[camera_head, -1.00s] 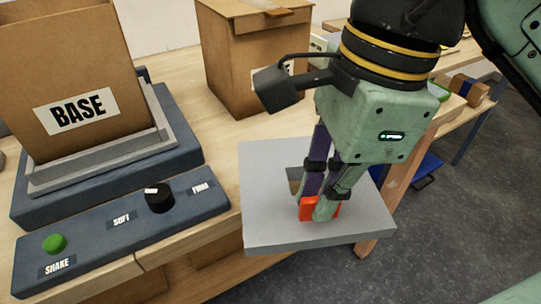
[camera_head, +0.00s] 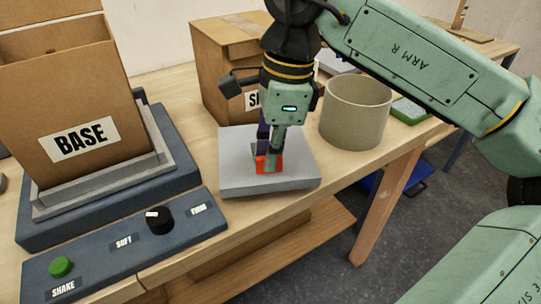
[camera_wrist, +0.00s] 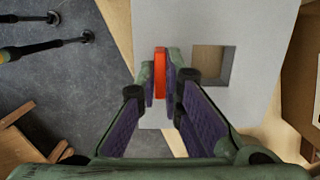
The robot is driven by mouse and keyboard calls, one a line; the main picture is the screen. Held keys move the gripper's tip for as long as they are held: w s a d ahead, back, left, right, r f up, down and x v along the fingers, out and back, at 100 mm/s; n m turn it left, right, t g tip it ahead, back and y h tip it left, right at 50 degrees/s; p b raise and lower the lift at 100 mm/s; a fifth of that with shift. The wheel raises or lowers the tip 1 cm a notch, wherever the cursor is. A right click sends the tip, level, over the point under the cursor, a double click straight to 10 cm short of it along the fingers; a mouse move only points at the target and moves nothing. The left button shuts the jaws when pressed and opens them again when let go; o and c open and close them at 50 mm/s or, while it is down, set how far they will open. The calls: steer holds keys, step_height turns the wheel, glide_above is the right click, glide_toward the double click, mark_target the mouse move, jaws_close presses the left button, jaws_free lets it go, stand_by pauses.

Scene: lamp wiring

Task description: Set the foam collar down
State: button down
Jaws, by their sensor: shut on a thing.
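The foam collar (camera_head: 240,178) is a flat light-grey slab with a square hole and a red tab. In the head view it is level at the table's front edge, between the control panel and the round beige tub. My gripper (camera_head: 268,160) points down and is shut on the red tab. The wrist view shows the fingers of my gripper (camera_wrist: 160,78) closed on the tab, with the collar (camera_wrist: 215,112) and its open square hole to the right. I cannot tell whether the collar's underside touches the table.
The BASE box (camera_head: 70,110) stands in a blue-grey tray at left, behind a panel with a green button (camera_head: 61,266) and a black knob (camera_head: 159,220). A cardboard box (camera_head: 222,75) stands behind the collar. The beige tub (camera_head: 355,118) is close on its right.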

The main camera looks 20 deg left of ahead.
steer(key=shift+f, duration=0.8)
steer(key=shift+f, duration=0.1)
steer(key=c, duration=1.7)
jaws_free()
steer(key=r, duration=0.4)
steer(key=d+r, duration=0.1)
steer(key=r, duration=0.3)
steer(key=w+r, duration=0.1)
steer(key=r, duration=0.3)
steer(key=shift+d+r+b, duration=0.1)
steer(key=shift+d+b, duration=0.2)
